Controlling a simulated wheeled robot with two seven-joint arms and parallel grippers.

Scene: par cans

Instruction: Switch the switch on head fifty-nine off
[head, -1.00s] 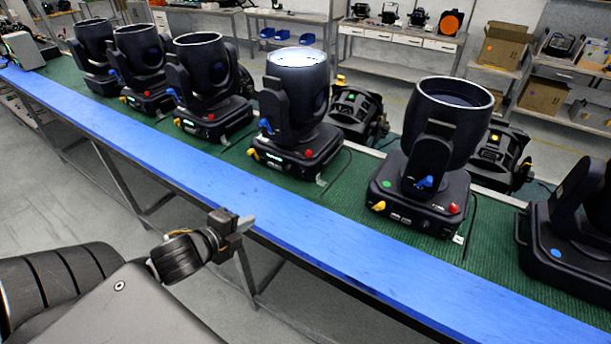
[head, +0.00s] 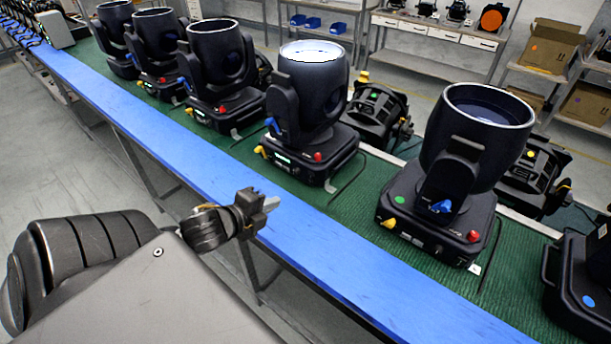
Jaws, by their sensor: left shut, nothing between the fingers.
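Several black moving-head lights stand in a row on a green-topped bench. The lit one (head: 305,110) near the middle has a glowing white top, a blue knob, a yellow knob and a red knob (head: 317,157) on its base. To its right is a larger-looking unlit head (head: 470,150) with a green dot, yellow, blue and red parts. Head numbers are too small to read, so I cannot tell which is fifty-nine. My left gripper (head: 270,204) is shut and empty, over the blue front edge, apart from the heads and below the lit one. My right gripper is not in view.
A blue strip (head: 330,250) runs along the bench's front edge and is clear. More unlit heads (head: 222,75) stand to the left, and another is cut off at the right edge. Squat black fixtures (head: 377,112) lie behind the row. Shelves with cardboard boxes (head: 551,48) stand at the back.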

